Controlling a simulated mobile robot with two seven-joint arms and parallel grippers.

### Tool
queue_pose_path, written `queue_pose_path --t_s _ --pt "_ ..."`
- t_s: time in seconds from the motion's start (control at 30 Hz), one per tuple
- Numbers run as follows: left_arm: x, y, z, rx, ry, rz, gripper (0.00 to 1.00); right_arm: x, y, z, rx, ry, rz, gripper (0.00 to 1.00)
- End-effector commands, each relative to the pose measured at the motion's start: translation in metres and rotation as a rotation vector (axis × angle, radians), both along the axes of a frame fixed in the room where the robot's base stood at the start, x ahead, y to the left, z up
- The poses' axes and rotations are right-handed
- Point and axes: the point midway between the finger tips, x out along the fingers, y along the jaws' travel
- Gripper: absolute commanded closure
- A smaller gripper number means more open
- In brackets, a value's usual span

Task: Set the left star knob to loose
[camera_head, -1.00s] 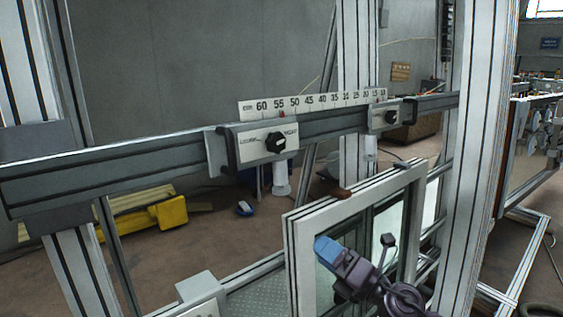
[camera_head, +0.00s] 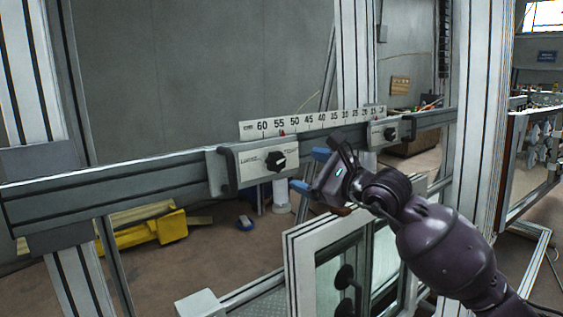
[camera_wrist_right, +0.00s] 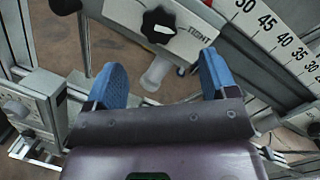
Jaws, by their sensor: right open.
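The left star knob (camera_head: 277,160) is a black knob on a white plate, on the left slide block (camera_head: 245,167) of the horizontal rail. The plate has lettering on both sides of the knob. In the right wrist view the knob (camera_wrist_right: 158,25) is at the top centre, with "TIGHT" readable beside it. My right gripper (camera_head: 308,171) is open, with blue fingertips, just right of the knob and apart from it. In the right wrist view its fingers (camera_wrist_right: 162,85) are spread with nothing between them. My left gripper is not in view.
A number scale (camera_head: 310,121) runs along the top of the rail (camera_head: 110,190). A second slide block (camera_head: 384,134) with a black knob sits further right. A framed window panel (camera_head: 300,265) stands below my right arm. Upright metal posts flank the area.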

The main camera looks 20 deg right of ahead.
Motion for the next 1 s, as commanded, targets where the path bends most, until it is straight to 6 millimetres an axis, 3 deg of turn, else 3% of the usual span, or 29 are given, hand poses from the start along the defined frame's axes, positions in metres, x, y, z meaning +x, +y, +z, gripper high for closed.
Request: queue_pose_path --t_s 0.3,0.5,0.93,1.0 --pt "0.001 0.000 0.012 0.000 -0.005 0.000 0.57 0.047 0.028 0.002 0.003 0.000 0.003 0.21" --pt "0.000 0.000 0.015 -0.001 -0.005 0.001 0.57 0.066 0.038 0.001 0.003 0.000 0.001 0.21" --pt "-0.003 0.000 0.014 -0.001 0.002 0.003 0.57 0.072 0.042 0.000 0.003 0.001 0.002 0.21" --pt "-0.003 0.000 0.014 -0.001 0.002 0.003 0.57 0.072 0.042 0.000 0.003 0.001 0.002 0.32"
